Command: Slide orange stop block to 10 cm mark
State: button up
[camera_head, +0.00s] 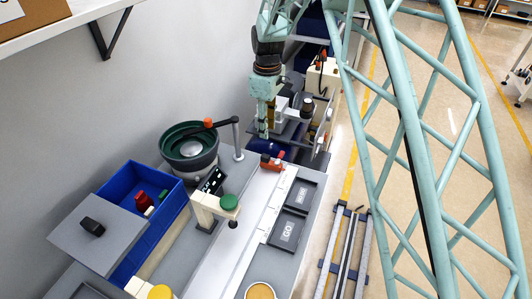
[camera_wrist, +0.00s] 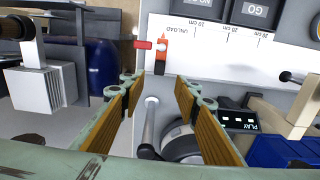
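The orange stop block (camera_wrist: 161,52) has a red handle (camera_wrist: 143,44) and sits on the white scale strip (camera_wrist: 215,55), beside the "UNLOAD" lettering. In the head view the block (camera_head: 271,162) is at the far end of the white track. Upside-down centimetre labels run along the strip away from the block; I cannot read each number surely. My gripper (camera_wrist: 157,85) is open and empty, its two tan-padded fingers apart, with the block beyond the fingertips in the wrist view. In the head view my gripper (camera_head: 266,132) hangs pointing down beyond the block.
A green bowl feeder (camera_head: 188,145) and a post with an orange-ended arm (camera_head: 237,138) stand left of the track. Dark GO (camera_head: 288,232) and NO-GO (camera_head: 300,193) trays lie right. A blue bin (camera_head: 128,205) stands left.

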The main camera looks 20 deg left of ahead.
aim_at(265, 156)
jog(key=shift+a+f, duration=0.4)
jog(key=shift+f, duration=0.1)
jog(key=shift+f, duration=0.1)
jog(key=shift+f, duration=6.8)
grip_shut()
